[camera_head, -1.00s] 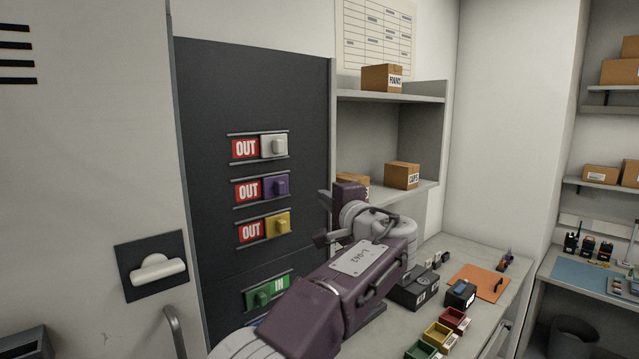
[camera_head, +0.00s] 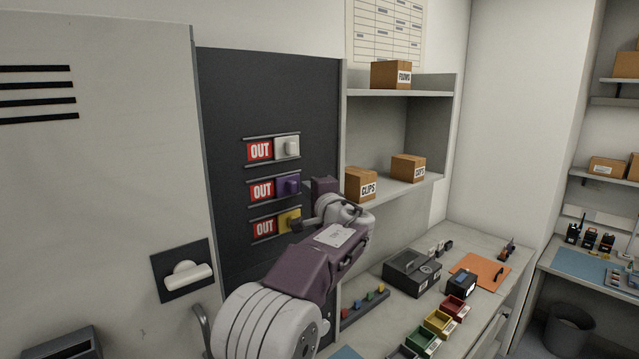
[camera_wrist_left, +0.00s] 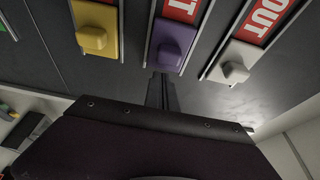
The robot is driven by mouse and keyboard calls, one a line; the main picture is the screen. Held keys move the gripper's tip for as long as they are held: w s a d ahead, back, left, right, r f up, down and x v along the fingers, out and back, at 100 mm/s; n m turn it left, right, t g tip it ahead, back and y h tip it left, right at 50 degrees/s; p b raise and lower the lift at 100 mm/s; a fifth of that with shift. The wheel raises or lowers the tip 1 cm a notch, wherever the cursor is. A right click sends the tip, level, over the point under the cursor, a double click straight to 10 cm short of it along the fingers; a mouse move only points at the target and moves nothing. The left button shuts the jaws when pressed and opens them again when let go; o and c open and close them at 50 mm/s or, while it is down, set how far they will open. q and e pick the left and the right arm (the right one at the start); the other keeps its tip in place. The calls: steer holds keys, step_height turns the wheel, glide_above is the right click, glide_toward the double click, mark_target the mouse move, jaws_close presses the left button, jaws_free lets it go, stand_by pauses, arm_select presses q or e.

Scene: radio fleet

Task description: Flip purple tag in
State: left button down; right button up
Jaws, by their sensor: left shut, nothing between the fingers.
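The purple tag (camera_head: 288,187) sits in its rail on the dark board, with a red OUT panel exposed to its left. It also shows in the wrist view (camera_wrist_left: 173,44), knob towards me. My left gripper (camera_head: 297,223) is shut and empty. My right gripper is not in view.
The white tag (camera_head: 287,147) above and the yellow tag (camera_head: 290,217) below also show OUT. My arm covers the board's lower part. A cabinet door with a white handle (camera_head: 188,275) stands left; shelves with boxes (camera_head: 408,167) and a bench (camera_head: 470,238) stand right.

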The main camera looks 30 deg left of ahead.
mark_target(289, 193)
arm_select(q)
steer(key=shift+s+a, duration=0.1)
steer(key=shift+s, duration=0.7)
steer(key=s+b, duration=0.1)
steer(key=s+a+b, duration=0.1)
steer(key=b, duration=0.1)
steer(key=s+f+b, duration=0.1)
steer(key=shift+s+a+b, duration=0.1)
steer(key=shift+a+b, duration=0.2)
steer(key=shift+b, duration=0.1)
steer(key=s, duration=0.1)
steer(key=s+a+b, duration=0.1)
steer(key=s+r, duration=0.1)
steer(key=shift+s+a+b, duration=0.2)
steer(key=shift+s+b, duration=0.15)
steer(key=shift+b, duration=0.05)
steer(key=shift+w+d, duration=0.15)
steer(key=shift+w, duration=0.05)
steer(key=shift+s, duration=0.1)
